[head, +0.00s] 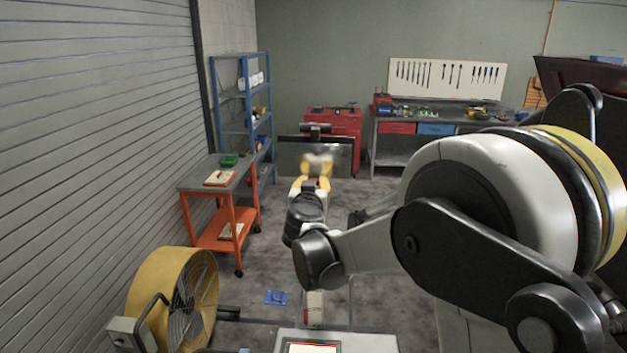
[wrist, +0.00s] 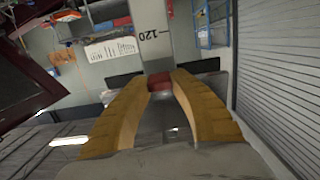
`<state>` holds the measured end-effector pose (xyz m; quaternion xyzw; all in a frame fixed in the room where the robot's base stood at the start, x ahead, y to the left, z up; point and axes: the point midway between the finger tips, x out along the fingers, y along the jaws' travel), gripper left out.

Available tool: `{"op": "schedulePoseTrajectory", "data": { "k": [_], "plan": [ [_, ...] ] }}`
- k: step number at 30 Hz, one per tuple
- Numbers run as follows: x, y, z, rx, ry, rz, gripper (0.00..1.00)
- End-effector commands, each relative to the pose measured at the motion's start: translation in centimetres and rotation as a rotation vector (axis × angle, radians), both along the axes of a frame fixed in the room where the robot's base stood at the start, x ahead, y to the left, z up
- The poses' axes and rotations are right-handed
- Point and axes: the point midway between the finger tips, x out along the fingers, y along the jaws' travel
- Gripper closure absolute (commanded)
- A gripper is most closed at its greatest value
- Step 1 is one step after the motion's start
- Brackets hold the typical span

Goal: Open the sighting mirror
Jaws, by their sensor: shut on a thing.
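The sighting mirror (head: 341,160) is a grey panel with a dark frame, upright beyond my gripper in the head view. A dark bar that looks like part of its frame (wrist: 124,80) crosses behind the fingertips in the wrist view. My gripper (head: 318,162) has yellow fingers and reaches the middle of the panel. In the wrist view my gripper (wrist: 160,80) is shut on a small red piece (wrist: 160,84) at the end of a grey scale post (wrist: 150,35) marked 120. The fingers and wrist hide the middle of the mirror.
A yellow fan (head: 160,290) stands at front left. An orange cart (head: 208,232) and blue shelf (head: 240,95) are along the left shutter. A red cabinet (head: 345,125) and workbench (head: 430,130) stand at the back. A blue item (head: 276,297) lies on the floor.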

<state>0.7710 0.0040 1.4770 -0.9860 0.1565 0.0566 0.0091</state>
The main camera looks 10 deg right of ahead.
Motion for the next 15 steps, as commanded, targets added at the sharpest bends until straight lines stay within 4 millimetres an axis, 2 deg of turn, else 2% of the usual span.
{"op": "schedulePoseTrajectory", "data": {
  "k": [1, 15],
  "plan": [
    [-0.4, 0.2, 1.0, 0.011, 0.028, 0.002, 1.00],
    [-4.0, 1.3, 5.9, 0.132, 0.406, 0.002, 1.00]
  ]
}}
